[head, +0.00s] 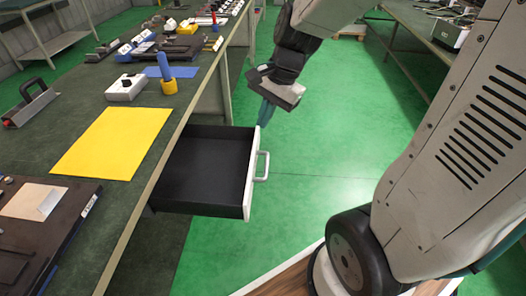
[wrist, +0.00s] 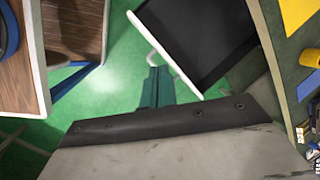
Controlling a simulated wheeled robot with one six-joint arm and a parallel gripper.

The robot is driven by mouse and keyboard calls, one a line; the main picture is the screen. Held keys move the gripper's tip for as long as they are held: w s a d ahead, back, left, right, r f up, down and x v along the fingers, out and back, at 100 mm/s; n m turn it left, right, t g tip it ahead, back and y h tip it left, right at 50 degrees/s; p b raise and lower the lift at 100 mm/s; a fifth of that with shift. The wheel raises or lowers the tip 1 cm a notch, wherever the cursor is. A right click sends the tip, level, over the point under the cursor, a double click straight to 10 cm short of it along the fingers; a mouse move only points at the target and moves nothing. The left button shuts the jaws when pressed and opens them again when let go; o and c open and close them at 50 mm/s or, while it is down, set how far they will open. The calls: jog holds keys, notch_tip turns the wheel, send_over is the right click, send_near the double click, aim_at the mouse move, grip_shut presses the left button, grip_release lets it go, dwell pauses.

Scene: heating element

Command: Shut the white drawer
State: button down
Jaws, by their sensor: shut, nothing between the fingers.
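The white drawer (head: 250,180) is pulled out from under the bench, with a dark, empty inside and a white handle (head: 262,166) on its front. In the wrist view the drawer's dark interior (wrist: 195,35) lies at the top, and its pale handle (wrist: 160,48) shows just beyond the fingertips. My gripper (head: 264,122) hangs near the far corner of the drawer front, in front of the drawer. Its teal fingers (wrist: 157,72) are together and hold nothing. I cannot tell whether they touch the handle.
The workbench (head: 130,205) above the drawer bears a yellow sheet (head: 103,143), a blue-and-yellow tool (head: 167,75), a white box (head: 126,87) and several other items. The green floor (head: 320,150) right of the drawer is clear. Another bench (head: 420,30) stands at the far right.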

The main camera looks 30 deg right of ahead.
jog(key=w+d+f+m+t, duration=0.1)
jog(key=w+d+f+m, duration=0.45)
jog(key=f, duration=0.25)
jog(key=w+d+f+m, duration=0.4)
jog(key=f+m, duration=0.3)
jog(key=x, duration=1)
jog(key=shift+s+a, duration=0.2)
